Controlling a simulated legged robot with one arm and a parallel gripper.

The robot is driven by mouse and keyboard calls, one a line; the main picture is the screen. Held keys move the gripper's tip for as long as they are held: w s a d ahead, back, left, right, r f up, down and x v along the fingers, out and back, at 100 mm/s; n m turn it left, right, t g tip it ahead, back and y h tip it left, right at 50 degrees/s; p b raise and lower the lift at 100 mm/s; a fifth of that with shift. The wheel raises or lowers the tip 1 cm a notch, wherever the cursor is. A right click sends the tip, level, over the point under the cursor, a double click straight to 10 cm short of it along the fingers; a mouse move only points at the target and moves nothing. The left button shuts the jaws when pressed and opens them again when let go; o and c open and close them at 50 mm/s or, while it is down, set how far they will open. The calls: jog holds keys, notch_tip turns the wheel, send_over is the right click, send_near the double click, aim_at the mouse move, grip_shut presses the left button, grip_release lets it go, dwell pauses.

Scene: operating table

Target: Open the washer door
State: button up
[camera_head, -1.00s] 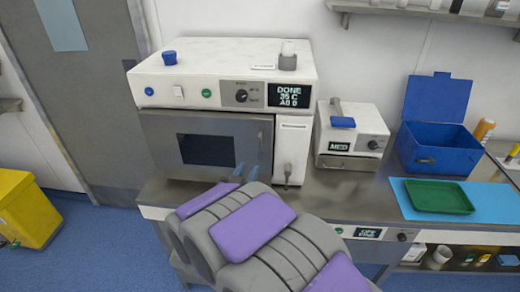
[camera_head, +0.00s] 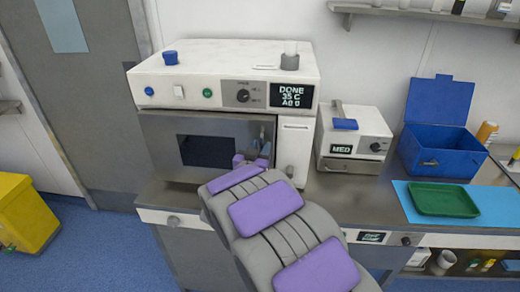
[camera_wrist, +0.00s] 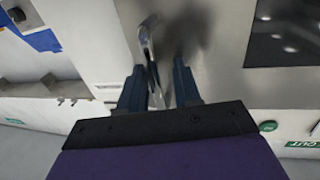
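The washer (camera_head: 215,68) is a white box at the back with a "DONE 35 C" display. Its grey metal front door (camera_head: 160,140) has a dark window and looks closed. My gripper (camera_head: 262,150) is at the door's right side, and the arm hides part of the door. In the wrist view, the shiny metal door handle (camera_wrist: 147,45) runs between the two blue fingers of my gripper (camera_wrist: 159,85). It lies closer to the left finger, with a gap to the right finger. The fingers are apart and not closed on it.
A white "MED" device (camera_head: 352,130) stands right of the washer. Farther right are an open blue box (camera_head: 440,153) and a green tray (camera_head: 443,199) on a blue mat. A yellow bin (camera_head: 22,215) stands at the left on open floor.

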jog(key=shift+d, duration=0.25)
jog(key=c, duration=0.6)
grip_shut()
